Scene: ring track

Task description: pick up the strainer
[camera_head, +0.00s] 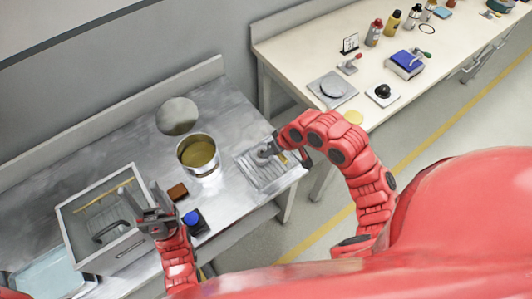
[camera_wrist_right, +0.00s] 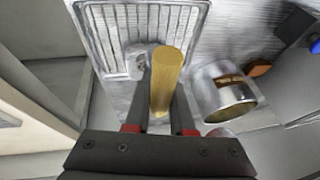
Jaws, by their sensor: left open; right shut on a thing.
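The strainer's pale wooden handle (camera_wrist_right: 168,75) stands between the fingers of my right gripper (camera_wrist_right: 160,92) in the right wrist view. The gripper is shut on it, above the ribbed metal drainboard. A small grey round part (camera_wrist_right: 135,62) shows beside the handle; I cannot tell whether it belongs to the strainer. In the head view my right gripper (camera_head: 278,151) is over the drainboard (camera_head: 262,178), and its arm hides part of what it holds. My left gripper (camera_head: 157,213) is open and empty by the right edge of a box-shaped basin (camera_head: 118,250).
A metal pot (camera_head: 198,155) with yellowish contents stands left of the drainboard, with a round lid-like disc (camera_head: 177,115) behind it. A brown block (camera_head: 177,192) and a blue-topped dark item (camera_head: 192,219) lie near my left gripper. A second bench (camera_head: 300,55) with bottles stands back right.

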